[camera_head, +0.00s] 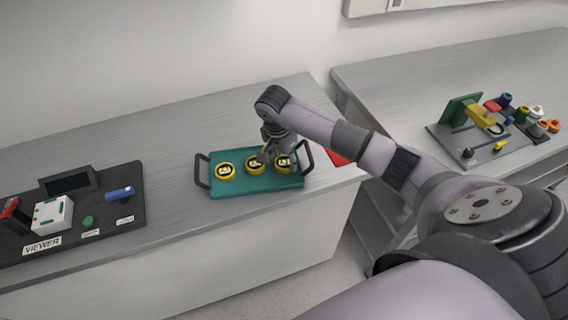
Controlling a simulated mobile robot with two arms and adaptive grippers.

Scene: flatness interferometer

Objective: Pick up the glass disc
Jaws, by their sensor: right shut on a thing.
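Several yellow-rimmed round pieces with small white labels sit in a row on a teal tray (257,188) with dark side handles: a left one (225,171), a middle one (253,165) and a right one (283,164). The glass itself is too small to make out. My right gripper (263,158) reaches down over the tray and is shut on the middle disc, partly covering it. Whether that disc is lifted off the tray is hard to tell. My left gripper is not in view.
A black viewer station (75,238) with a white box and a blue piece stands at the left. A red item (338,158) lies right of the tray. A second bench holds a dark board (470,158) with several coloured parts. A gap separates the benches.

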